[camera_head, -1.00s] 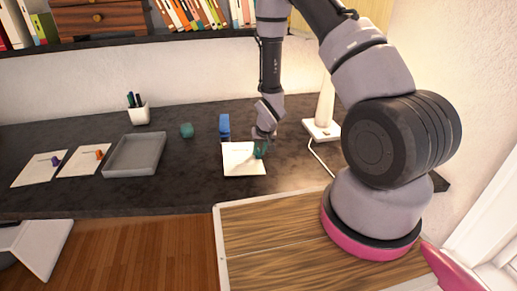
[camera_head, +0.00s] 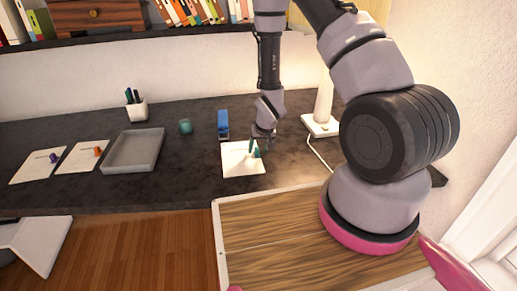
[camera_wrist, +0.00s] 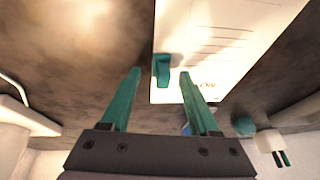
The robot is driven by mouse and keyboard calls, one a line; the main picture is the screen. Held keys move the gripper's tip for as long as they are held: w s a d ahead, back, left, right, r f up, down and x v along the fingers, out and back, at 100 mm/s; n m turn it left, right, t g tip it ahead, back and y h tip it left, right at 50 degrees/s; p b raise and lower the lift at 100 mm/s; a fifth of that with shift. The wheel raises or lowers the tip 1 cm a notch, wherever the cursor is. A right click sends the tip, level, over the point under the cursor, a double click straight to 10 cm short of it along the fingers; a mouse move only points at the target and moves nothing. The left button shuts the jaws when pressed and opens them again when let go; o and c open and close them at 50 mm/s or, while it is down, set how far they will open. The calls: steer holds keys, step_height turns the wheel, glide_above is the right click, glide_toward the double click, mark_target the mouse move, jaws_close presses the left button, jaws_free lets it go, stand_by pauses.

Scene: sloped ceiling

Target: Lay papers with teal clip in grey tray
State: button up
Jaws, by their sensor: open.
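The papers with the teal clip (camera_head: 240,160) lie flat on the dark desk, right of the grey tray. In the wrist view the papers (camera_wrist: 225,35) fill the upper right, and the teal clip (camera_wrist: 162,70) stands up at their edge. My gripper (camera_head: 257,146) is over the papers in the head view. In the wrist view my gripper (camera_wrist: 158,80) is open, with its teal fingers on either side of the clip and nothing held. The grey tray (camera_head: 106,164) is empty on the desk, left of the papers.
Two other paper stacks, with a purple clip (camera_head: 53,157) and an orange clip (camera_head: 97,151), lie left of the tray. A blue stapler-like object (camera_head: 223,124), a teal cup (camera_head: 185,126) and a pen holder (camera_head: 136,109) stand behind. A lamp base (camera_head: 321,127) stands to the right.

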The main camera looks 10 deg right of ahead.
steer(key=s+d+r+m, duration=0.1)
steer(key=s+d+r, duration=0.1)
steer(key=r, duration=0.9)
steer(key=s+d+r+t, duration=0.1)
steer(key=s+r, duration=0.1)
steer(key=r, duration=0.9)
steer(key=s+d+r+m, duration=0.1)
steer(key=s+d+r, duration=0.15)
steer(key=r, duration=0.75)
steer(key=s+r+m+t+y, duration=0.1)
steer(key=s+r, duration=1.5)
steer(key=shift+s+d+r+t, duration=0.15)
steer(key=shift+d+r+t, duration=0.05)
steer(key=shift+d+t, duration=0.1)
